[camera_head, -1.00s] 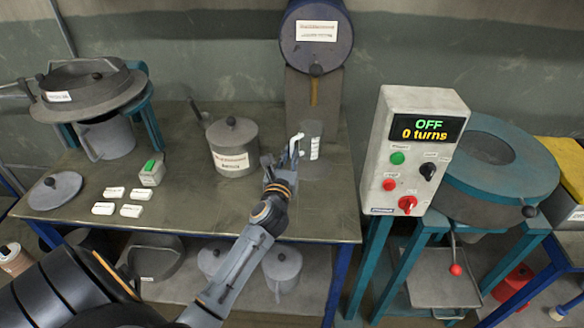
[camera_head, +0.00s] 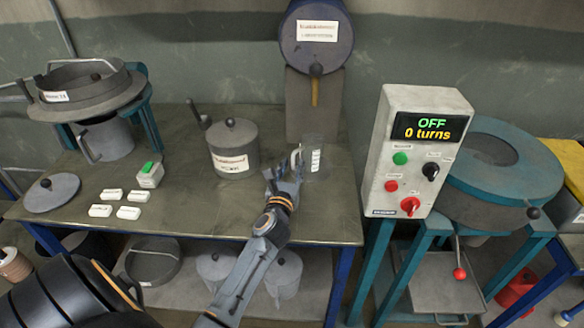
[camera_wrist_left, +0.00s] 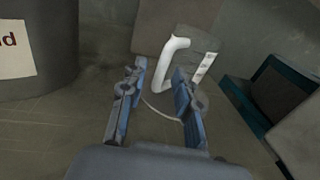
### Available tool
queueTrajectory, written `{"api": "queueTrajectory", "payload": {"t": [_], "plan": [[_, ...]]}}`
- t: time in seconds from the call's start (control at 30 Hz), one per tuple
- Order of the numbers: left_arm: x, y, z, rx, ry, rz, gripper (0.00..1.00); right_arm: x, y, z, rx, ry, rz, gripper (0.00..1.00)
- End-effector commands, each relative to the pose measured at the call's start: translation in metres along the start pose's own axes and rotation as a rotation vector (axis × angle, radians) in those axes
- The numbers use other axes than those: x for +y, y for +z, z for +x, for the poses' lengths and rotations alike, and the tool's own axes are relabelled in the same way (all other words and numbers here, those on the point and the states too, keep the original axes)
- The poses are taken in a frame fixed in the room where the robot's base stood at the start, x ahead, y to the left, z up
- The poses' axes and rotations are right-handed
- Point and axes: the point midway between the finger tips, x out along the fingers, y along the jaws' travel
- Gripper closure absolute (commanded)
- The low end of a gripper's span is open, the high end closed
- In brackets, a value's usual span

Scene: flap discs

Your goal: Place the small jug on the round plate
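The small jug (camera_head: 313,160) looks like a clear vessel with a white handle and a white label. My left gripper (camera_head: 283,168) is at the handle's left side. In the left wrist view the gripper (camera_wrist_left: 158,75) is open, its right fingertip close to the handle; contact is unclear. A thin curved line lies below the handle. I cannot clearly identify the round plate. My right gripper is out of view.
A grey labelled pot (camera_head: 233,150) stands left of my left gripper. A grey disc with a knob (camera_head: 52,192) and several white blocks (camera_head: 128,213) lie further left. A control box (camera_head: 420,150) reading OFF stands right of the table. The front middle of the table is clear.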

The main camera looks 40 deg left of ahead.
Motion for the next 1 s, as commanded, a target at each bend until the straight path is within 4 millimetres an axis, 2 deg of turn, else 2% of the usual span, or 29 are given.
{"api": "queueTrajectory", "payload": {"t": [0.23, 0.33, 0.47, 0.8, 1.0], "plan": [[0.000, 0.001, 0.000, 0.000, 0.000, 0.000, 0.67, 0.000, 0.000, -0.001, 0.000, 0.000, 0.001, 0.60], [0.000, 0.009, 0.000, -0.001, -0.001, 0.000, 0.67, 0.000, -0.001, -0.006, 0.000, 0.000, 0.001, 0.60], [0.000, 0.003, -0.021, 0.003, -0.001, 0.001, 0.67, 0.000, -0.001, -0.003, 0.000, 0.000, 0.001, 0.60], [0.000, 0.003, -0.093, 0.002, 0.000, -0.002, 0.67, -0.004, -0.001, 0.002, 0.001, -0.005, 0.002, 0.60], [0.000, 0.004, -0.116, 0.001, 0.000, 0.000, 0.67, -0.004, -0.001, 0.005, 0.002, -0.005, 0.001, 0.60]]}}
